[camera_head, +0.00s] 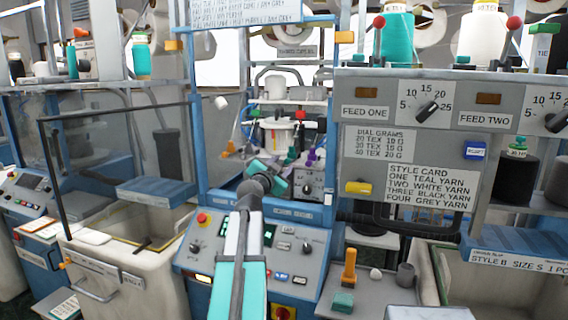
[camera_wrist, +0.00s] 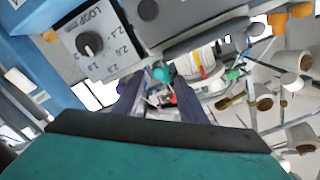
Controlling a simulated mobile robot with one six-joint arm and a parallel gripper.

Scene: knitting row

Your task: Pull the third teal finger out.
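The yarn fingers are small coloured levers on the knitting machine behind the blue frame. In the head view a teal finger (camera_head: 292,154) shows just beyond my gripper (camera_head: 281,184), with purple fingers (camera_head: 314,155) to its right. My arm hides part of this row, so I cannot count the teal ones. In the wrist view a teal knob (camera_wrist: 161,73) lies between the tips of my gripper (camera_wrist: 160,86). The two dark fingers stand apart on either side of it. No contact with the knob is clear.
A grey dial box marked LOOP (camera_wrist: 98,45) stands close beside my gripper in the wrist view. Orange levers (camera_head: 229,149) and the blue frame post (camera_head: 333,120) border the opening. A control panel (camera_head: 250,245) lies below, and a style card (camera_head: 431,186) hangs at right.

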